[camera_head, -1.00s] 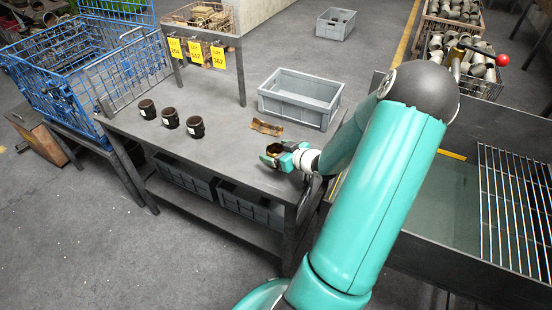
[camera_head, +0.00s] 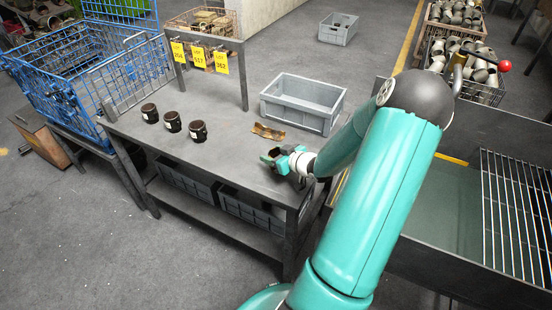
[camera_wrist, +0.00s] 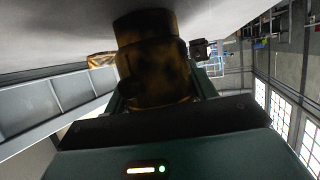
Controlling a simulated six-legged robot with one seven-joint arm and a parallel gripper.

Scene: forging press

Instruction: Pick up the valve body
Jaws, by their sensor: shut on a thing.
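The valve body (camera_wrist: 155,62), a mottled brown and dark cylinder, fills the space between the fingers of my gripper (camera_wrist: 158,88) in the wrist view. My gripper is shut on it. In the head view my gripper (camera_head: 277,157) is low over the right front part of the grey workbench (camera_head: 228,168), and only a small brown part of the valve body (camera_head: 274,153) shows. The end of the valve body meets the bench surface in the wrist view; I cannot tell whether it touches.
A curved brassy piece (camera_head: 268,131) lies just behind my gripper. A grey crate (camera_head: 302,101) stands at the bench's back right. Dark cups (camera_head: 172,121) with white labels stand at left. Yellow tags (camera_head: 199,56) hang from a raised rack. Bare bench lies between cups and gripper.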

